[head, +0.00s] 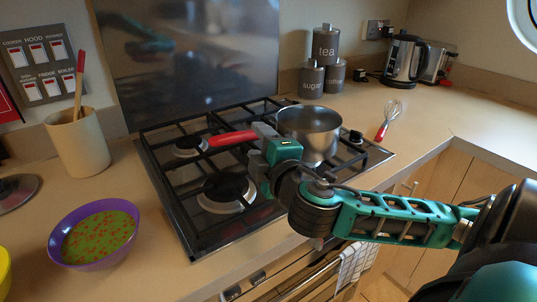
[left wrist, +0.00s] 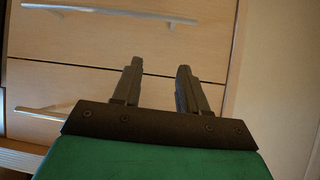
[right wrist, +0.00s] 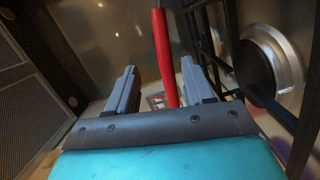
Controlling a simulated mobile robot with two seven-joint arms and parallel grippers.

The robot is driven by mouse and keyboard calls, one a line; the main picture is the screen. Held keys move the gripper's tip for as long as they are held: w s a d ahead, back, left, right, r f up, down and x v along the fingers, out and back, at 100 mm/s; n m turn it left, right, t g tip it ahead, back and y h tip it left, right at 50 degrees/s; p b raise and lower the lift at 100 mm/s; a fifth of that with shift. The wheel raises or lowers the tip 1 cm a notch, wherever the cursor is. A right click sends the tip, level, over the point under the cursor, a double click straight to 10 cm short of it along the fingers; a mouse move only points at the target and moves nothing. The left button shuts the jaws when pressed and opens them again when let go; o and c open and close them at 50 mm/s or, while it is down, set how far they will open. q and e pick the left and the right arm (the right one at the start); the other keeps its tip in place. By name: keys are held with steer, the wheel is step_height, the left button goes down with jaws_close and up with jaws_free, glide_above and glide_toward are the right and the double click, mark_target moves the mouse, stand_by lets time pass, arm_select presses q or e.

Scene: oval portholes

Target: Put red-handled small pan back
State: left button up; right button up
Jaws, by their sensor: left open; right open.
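The small pan (head: 311,132) is a steel pot with a red handle (head: 232,138), standing at the right side of the gas hob (head: 183,211). Its handle points left over the burners. My right gripper (head: 262,150) is at the handle, near the pan's body. In the right wrist view the red handle (right wrist: 163,55) shows between the open fingers (right wrist: 160,85); I cannot tell whether they touch it. My left gripper is out of the head view. In the left wrist view its fingers (left wrist: 157,78) are open and empty, facing wooden drawer fronts.
Left of the hob are a purple bowl of green soup (head: 94,233) and a utensil pot (head: 77,143). Behind right stand grey canisters (head: 325,45) and a kettle (head: 404,58). A red-handled whisk (head: 388,120) lies right of the hob. The counter right of it is clear.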

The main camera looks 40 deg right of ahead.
steer(key=shift+p+v, duration=1.1)
steer(key=shift+v, duration=1.05)
